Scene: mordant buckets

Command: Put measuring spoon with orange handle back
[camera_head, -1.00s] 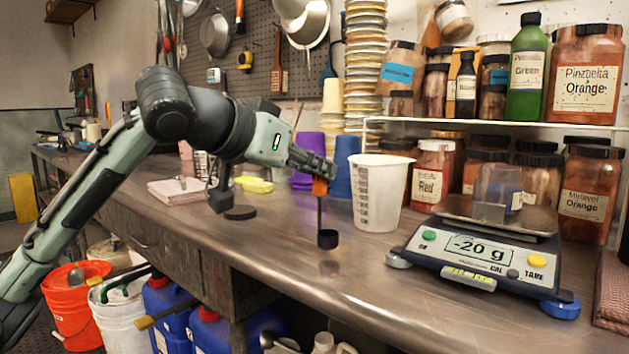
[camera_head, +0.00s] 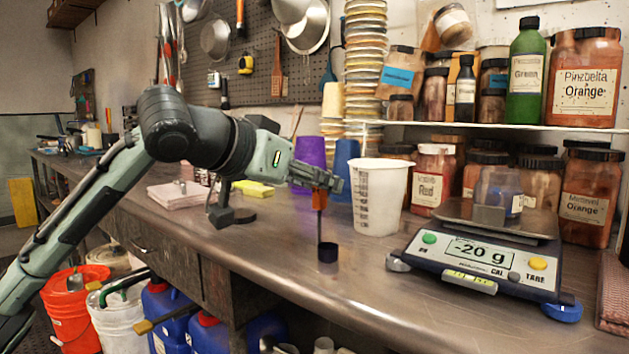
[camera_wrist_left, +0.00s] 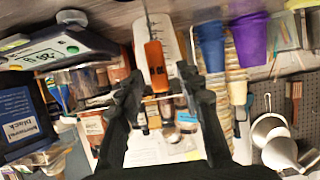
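The measuring spoon (camera_head: 320,200) has an orange handle, a thin dark stem and a small dark cup at its lower end. It hangs upright below my left gripper (camera_head: 325,182), which is shut on the handle. The cup is low over the front part of the counter; I cannot tell whether it touches. In the left wrist view the orange handle (camera_wrist_left: 155,65) lies between the two dark fingers of my left gripper (camera_wrist_left: 160,72). The fingers hide part of the handle in the head view. My right gripper is not in view.
A white measuring cup (camera_head: 378,197) stands right of the spoon, and a scale (camera_head: 480,262) reading -20 g is further right. Purple (camera_head: 310,158) and blue cups stand behind. A pegboard (camera_head: 262,75) with hanging tools is at the back. The counter front (camera_head: 270,245) is clear.

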